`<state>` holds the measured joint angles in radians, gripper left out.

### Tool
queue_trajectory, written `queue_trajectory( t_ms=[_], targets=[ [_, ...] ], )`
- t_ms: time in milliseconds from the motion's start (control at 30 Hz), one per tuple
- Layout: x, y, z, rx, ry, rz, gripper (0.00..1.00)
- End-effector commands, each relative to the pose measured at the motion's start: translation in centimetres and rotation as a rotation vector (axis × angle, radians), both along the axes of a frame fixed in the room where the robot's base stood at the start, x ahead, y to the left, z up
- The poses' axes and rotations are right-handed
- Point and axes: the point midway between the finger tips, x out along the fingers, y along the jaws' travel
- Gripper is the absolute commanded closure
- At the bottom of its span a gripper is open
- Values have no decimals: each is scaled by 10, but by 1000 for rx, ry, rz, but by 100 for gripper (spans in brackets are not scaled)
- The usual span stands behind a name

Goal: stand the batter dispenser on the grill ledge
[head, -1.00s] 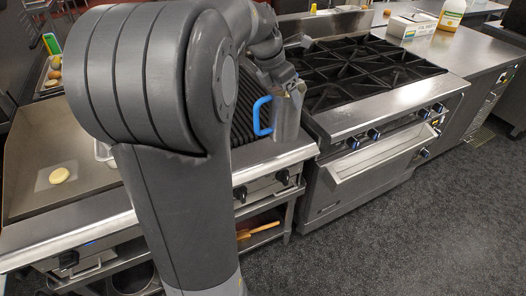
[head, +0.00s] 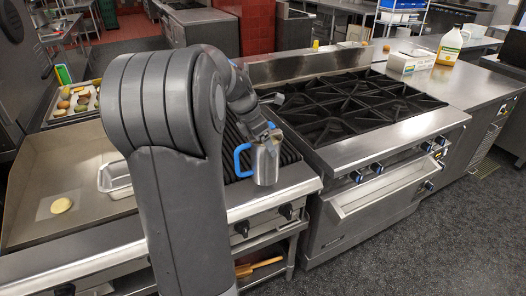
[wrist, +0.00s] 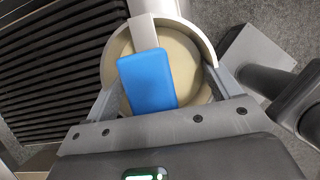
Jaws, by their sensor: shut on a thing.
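The batter dispenser (head: 266,165) is a silver metal cup with a blue handle on its left side. It hangs upright in my gripper (head: 268,136) in the head view, in front of the ribbed grill's right end. In the wrist view my gripper's fingers (wrist: 165,100) are closed on the dispenser (wrist: 203,42), with its blue handle (wrist: 148,80) between them and pale batter colour inside. The steel grill ledge (head: 285,183) runs along the grill's front, just below and behind the dispenser. I cannot tell whether the dispenser's base touches it.
The black grill grate (wrist: 60,70) lies left of the dispenser in the wrist view. A burner range (head: 350,110) stands to the right. A flat griddle (head: 90,190) with a metal pan (head: 116,178) is to the left. Dark floor (head: 420,230) lies open in front.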

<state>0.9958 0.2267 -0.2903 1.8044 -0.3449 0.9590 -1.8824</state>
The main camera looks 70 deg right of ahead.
Motion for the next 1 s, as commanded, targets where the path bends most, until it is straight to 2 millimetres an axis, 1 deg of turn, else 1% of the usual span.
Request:
queue_trajectory(
  t_ms=[67, 133, 300, 400, 767, 800, 1000],
  targets=[
    [1, -1, -1, -3, 0, 0, 88],
    [1, -1, -7, -2, 0, -1, 88],
    [1, -1, -30, 1, 1, 0, 88],
    [1, -1, -39, -3, -1, -1, 88],
    [1, -1, -42, -2, -1, 0, 88],
    [1, 0, -43, 0, 0, 0, 16],
    [1, 0, -43, 0, 0, 0, 0]
  ],
)
